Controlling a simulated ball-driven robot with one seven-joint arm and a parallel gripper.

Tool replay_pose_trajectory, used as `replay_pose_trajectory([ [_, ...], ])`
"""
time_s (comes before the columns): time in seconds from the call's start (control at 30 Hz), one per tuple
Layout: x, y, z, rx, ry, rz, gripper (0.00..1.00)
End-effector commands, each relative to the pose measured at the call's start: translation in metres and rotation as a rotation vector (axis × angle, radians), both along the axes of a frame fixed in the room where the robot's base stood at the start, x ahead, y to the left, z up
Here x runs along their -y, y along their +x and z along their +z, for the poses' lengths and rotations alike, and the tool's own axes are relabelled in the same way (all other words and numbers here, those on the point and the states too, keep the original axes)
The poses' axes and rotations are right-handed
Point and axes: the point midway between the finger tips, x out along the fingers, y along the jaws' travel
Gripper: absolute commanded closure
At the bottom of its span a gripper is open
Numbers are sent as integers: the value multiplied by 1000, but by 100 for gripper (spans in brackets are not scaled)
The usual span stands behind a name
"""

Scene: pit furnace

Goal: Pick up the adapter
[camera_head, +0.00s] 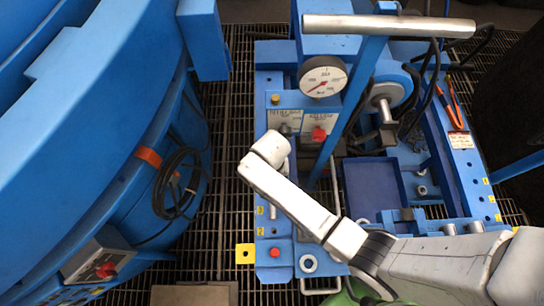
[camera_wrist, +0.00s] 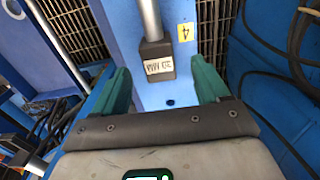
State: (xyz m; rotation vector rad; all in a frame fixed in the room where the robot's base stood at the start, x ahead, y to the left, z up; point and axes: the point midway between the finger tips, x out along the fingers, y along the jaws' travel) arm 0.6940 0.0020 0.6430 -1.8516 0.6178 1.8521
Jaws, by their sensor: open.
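In the wrist view, a dark block (camera_wrist: 156,62) with a white label that seems to read 20 MM sits at the end of a silver rod (camera_wrist: 151,20). It looks like the adapter, but I cannot be sure. It lies over a blue panel. My gripper (camera_wrist: 162,84) is open, with one green finger at each side of the block's line. The block appears between or just beyond the fingertips, and I see no contact. In the head view my arm reaches over the cart's left side; the gripper and this block are hidden there.
The blue cart (camera_head: 265,95) carries a pressure gauge (camera_head: 322,76), a grey handle bar (camera_head: 388,26) and a blue tray (camera_head: 372,188). A large blue furnace body (camera_head: 110,90) with a black cable coil (camera_head: 178,182) stands at left. Floor grating (camera_head: 228,150) lies between them.

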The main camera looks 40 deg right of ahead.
Motion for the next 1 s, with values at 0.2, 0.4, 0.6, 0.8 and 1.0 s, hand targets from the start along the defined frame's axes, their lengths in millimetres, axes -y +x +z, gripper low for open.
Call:
replay_pose_trajectory([
  [0.2, 1, 0, -15, -3, 0, 0, 26],
  [0.4, 3, 2, -43, -1, 0, 1, 26],
  [0.6, 3, 2, -58, -1, 1, 1, 26],
  [0.8, 3, 2, -58, 0, 0, 1, 26],
  [1.0, 3, 2, -58, 0, 0, 1, 42],
])
